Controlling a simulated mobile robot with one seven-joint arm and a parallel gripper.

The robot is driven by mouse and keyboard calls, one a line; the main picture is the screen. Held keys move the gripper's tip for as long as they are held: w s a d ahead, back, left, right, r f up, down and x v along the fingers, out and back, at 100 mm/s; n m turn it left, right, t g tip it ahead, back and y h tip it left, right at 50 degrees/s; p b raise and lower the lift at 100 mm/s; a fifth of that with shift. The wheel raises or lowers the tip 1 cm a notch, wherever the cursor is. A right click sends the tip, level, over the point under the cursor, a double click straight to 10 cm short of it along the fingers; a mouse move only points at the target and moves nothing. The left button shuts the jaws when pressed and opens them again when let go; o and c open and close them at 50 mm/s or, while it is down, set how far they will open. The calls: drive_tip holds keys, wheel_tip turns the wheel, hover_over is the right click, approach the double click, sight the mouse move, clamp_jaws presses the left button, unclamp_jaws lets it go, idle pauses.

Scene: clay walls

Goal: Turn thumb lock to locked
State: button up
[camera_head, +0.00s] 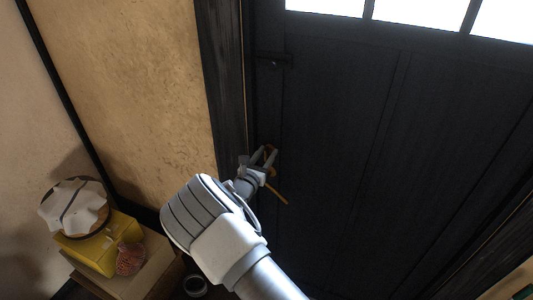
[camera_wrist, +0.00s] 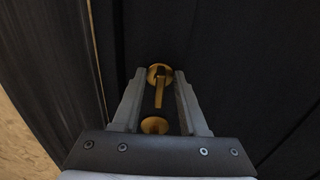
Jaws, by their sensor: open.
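The brass thumb lock (camera_wrist: 153,71) shows in the wrist view as a round plate on the dark door, with a narrow turn piece (camera_wrist: 160,88) pointing down the picture. My gripper (camera_wrist: 160,73) is open, with one finger on each side of the thumb lock. I cannot tell whether either finger touches it. In the head view my gripper (camera_head: 265,153) is at the door's left edge, and the lock is mostly hidden behind its fingers. The dark panelled door (camera_head: 335,130) appears closed.
A brass lever handle (camera_head: 278,193) sticks out just below my gripper; a second brass round (camera_wrist: 154,125) shows between the finger bases. A dark fitting (camera_head: 274,60) is higher on the door. A yellow box (camera_head: 85,252) stands on a low cabinet at the left.

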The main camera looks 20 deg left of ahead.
drive_tip(key=shift+w, duration=0.1)
clamp_jaws()
